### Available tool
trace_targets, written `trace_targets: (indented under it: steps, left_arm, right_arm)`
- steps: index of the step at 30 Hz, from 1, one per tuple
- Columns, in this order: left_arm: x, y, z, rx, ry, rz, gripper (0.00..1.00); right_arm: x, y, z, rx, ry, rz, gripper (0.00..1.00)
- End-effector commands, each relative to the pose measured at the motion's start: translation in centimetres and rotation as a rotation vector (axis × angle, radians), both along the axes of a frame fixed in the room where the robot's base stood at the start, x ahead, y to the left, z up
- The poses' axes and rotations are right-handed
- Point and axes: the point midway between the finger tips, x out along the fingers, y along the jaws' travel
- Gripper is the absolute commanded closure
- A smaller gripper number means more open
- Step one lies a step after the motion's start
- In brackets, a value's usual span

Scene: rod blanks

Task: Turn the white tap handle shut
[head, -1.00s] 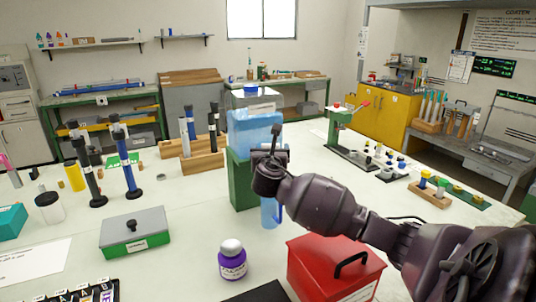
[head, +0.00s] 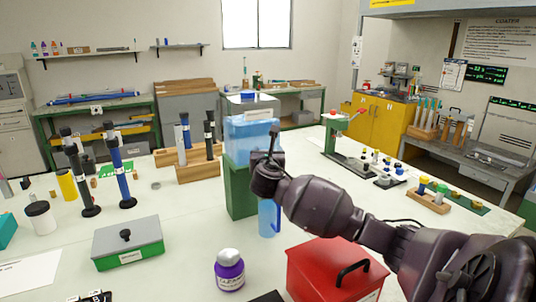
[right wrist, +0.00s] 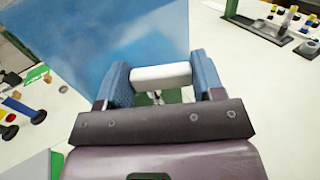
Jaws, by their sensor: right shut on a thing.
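A blue water tank (head: 250,138) stands on a green stand (head: 240,190) in the middle of the table. The white tap handle (right wrist: 161,75) shows in the right wrist view, in front of the tank's blue wall (right wrist: 100,45). My right gripper (right wrist: 163,88) is shut on the handle, with a blue finger at each end of it. In the head view my right gripper (head: 264,170) is at the tank's front and hides the tap and handle. A blue jug (head: 267,218) stands below the gripper. My left gripper is not in view.
A red box (head: 325,268) with a black handle stands below my right forearm. A purple bottle (head: 229,270) and a grey-lidded green box (head: 128,242) stand front left. Wooden racks (head: 198,170) stand behind left.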

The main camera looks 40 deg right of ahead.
Motion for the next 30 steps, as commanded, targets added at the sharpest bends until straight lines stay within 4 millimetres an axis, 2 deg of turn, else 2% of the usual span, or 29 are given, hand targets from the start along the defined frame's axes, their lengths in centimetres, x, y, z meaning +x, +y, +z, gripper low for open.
trace_targets:
  steps: [8,15,22,30]
  left_arm:
    - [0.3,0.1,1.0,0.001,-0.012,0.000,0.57]
    - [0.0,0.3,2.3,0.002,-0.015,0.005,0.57]
    - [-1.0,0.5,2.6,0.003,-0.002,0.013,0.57]
    - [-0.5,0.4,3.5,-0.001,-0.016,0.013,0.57]
  right_arm:
    - [-0.1,-0.1,0.3,-0.001,0.000,0.045,0.62]
    - [-0.1,-0.4,0.5,-0.001,0.001,0.186,0.62]
    - [0.0,-0.6,0.2,-0.001,0.001,0.341,0.62]
    - [0.2,-0.6,-0.1,0.000,0.003,0.465,0.62]
